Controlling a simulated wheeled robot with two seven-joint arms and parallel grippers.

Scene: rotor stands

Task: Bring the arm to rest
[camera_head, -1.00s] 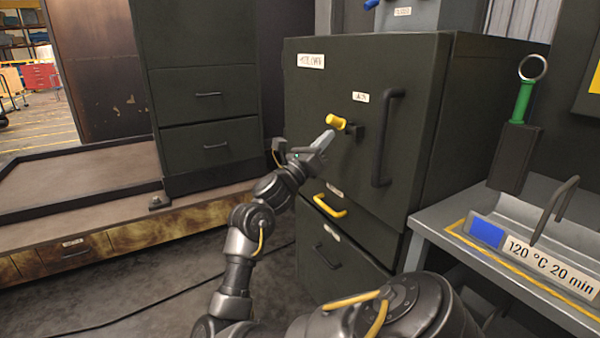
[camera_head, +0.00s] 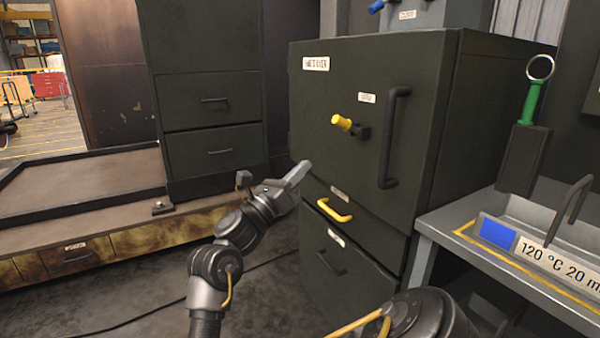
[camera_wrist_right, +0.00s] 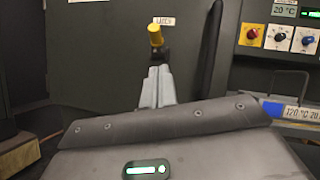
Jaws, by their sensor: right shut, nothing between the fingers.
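My right gripper (camera_head: 299,172) is shut and empty in the head view, in front of the dark cabinet (camera_head: 330,100) and below and left of its yellow knob (camera_head: 341,122). In the right wrist view the shut fingers (camera_wrist_right: 157,86) point at the cabinet, with the yellow knob (camera_wrist_right: 155,36) just beyond their tips in the picture. The fingers are apart from the knob in the head view. My right arm (camera_head: 228,255) is bent, rising from the bottom of the head view. My left gripper is not in view.
The cabinet has a long dark bar handle (camera_head: 393,138) and a yellow drawer handle (camera_head: 334,209). A grey bench (camera_head: 440,225) stands at the right, with a green-handled ring tool (camera_head: 531,100) in a dark holder. A low tray platform (camera_head: 100,185) lies at the left.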

